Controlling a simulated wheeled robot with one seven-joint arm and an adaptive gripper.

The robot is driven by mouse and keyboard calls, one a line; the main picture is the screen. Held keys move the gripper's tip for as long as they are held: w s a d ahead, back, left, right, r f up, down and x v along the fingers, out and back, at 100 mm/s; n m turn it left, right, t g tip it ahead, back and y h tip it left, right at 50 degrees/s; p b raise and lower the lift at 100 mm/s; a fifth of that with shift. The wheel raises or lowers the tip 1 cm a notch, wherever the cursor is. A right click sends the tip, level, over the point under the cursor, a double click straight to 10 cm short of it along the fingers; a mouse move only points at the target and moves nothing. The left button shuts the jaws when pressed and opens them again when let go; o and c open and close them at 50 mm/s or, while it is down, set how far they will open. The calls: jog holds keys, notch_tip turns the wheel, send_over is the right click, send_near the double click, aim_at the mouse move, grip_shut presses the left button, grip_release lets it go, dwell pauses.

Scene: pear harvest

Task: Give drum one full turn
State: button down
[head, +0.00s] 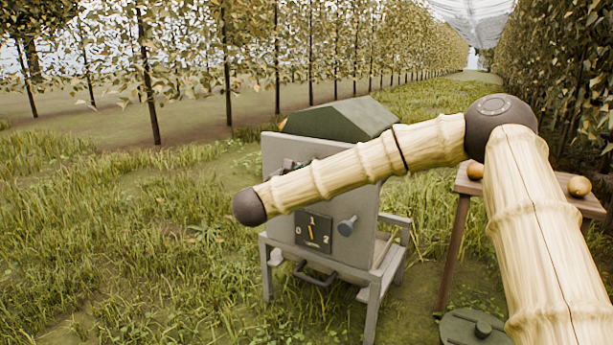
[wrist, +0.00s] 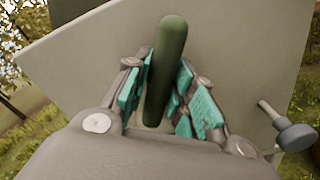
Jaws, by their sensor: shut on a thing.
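A grey box-shaped machine (head: 279,222) with a dark green lid (head: 342,118) stands on a grey frame in the grass. No drum can be made out in either view. On its front are a dark dial (head: 313,231) marked 0, 1, 2, its orange needle near 1, and a blue-grey knob (head: 347,226). The knob also shows at the right in the wrist view (wrist: 296,137). In the wrist view, my gripper (wrist: 157,92) is shut on a dark green handle (wrist: 168,50), teal pads on both sides, before the grey panel. My arm mostly hides the gripper in the head view.
A wooden table (head: 457,230) with two yellowish pears (head: 579,186) stands at the right. A round dark green lidded object (head: 478,328) sits on the ground below it. Tree rows line both sides. Grass at the left is open.

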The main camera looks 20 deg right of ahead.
jog(key=m, duration=0.3)
jog(key=shift+d+f, duration=0.1)
jog(key=shift+m, duration=1.2)
jog(key=c, duration=1.1)
grip_release()
jog(key=shift+s, duration=0.1)
